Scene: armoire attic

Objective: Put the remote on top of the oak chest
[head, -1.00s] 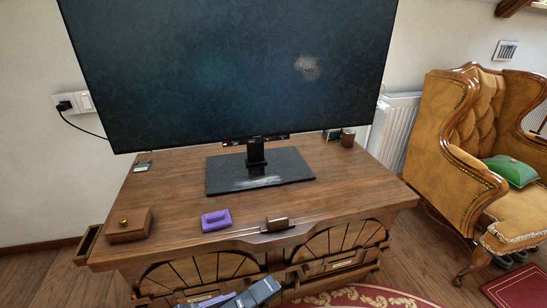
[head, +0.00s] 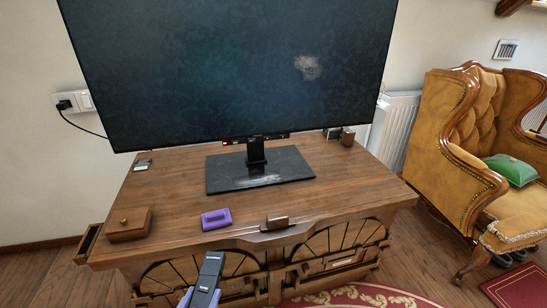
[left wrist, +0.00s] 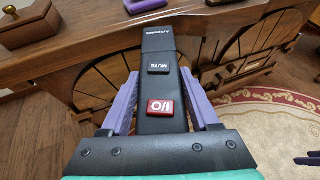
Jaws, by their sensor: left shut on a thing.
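The dark remote (head: 207,275) is held upright in front of the chest, with its far end raised. My left gripper (head: 201,298) is shut on it, with purple fingers on both sides. The oak chest (head: 345,185) is the wide brown wooden piece with a flat top and arched front panels. The remote is apart from the chest top, below its front edge. At the right edge of the left wrist view is a dark purple piece, perhaps my right gripper (left wrist: 308,159).
A large TV stands on the chest on a black base (head: 255,180). A purple object (head: 216,219), a brown box (head: 129,224) and a small brown block (head: 277,222) lie along the front. The right part of the top is bare. An armchair (head: 460,130) stands right.

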